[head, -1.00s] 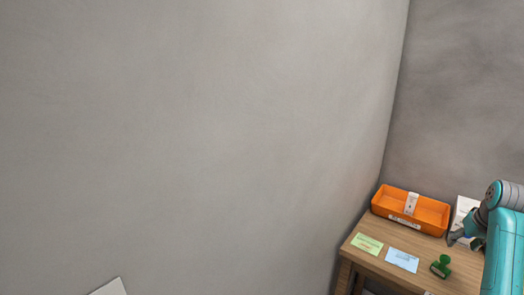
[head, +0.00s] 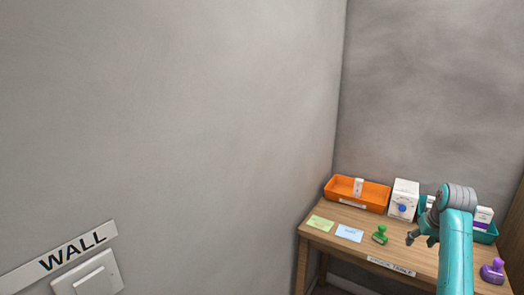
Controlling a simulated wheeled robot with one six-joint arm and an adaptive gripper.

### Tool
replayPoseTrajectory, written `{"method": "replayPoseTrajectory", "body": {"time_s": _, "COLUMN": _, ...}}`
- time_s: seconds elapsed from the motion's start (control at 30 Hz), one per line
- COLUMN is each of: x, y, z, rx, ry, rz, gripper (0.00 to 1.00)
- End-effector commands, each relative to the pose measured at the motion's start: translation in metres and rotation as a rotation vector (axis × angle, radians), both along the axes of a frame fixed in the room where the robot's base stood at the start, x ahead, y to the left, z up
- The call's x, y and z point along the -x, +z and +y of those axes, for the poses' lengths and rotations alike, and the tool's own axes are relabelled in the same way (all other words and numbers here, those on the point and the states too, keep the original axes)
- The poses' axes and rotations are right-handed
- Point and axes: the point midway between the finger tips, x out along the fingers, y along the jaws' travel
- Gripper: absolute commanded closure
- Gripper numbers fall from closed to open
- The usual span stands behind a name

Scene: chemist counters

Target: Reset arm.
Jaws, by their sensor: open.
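My teal arm rises at the right of the head view, bent at a grey joint near its top. My gripper (head: 411,239) hangs from it at the left, small and dark, with its jaws open. It shows nothing between the fingers. It appears over the wooden table (head: 340,257), just right of a green stamp (head: 380,235). I cannot tell its exact height above the tabletop.
On the table are an orange tray (head: 336,190) with a small white box, a white carton (head: 404,199), a teal tray (head: 485,237), a purple stamp (head: 492,271), a green card (head: 320,223) and a blue card (head: 349,233). A WALL sign (head: 60,260) and switch (head: 88,282) are lower left.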

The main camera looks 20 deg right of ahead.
Motion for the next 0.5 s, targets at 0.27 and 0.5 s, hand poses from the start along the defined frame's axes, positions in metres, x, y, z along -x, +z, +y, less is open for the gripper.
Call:
{"method": "replayPoseTrajectory", "body": {"time_s": 0.27, "x": -0.004, "y": -0.038, "z": 0.020, "rx": 0.015, "ry": 0.010, "rz": -0.025, "gripper": 0.42}}
{"method": "replayPoseTrajectory", "body": {"time_s": 0.5, "x": -0.006, "y": -0.090, "z": 0.054, "rx": 0.037, "ry": 0.027, "rz": -0.063, "gripper": 0.42}}
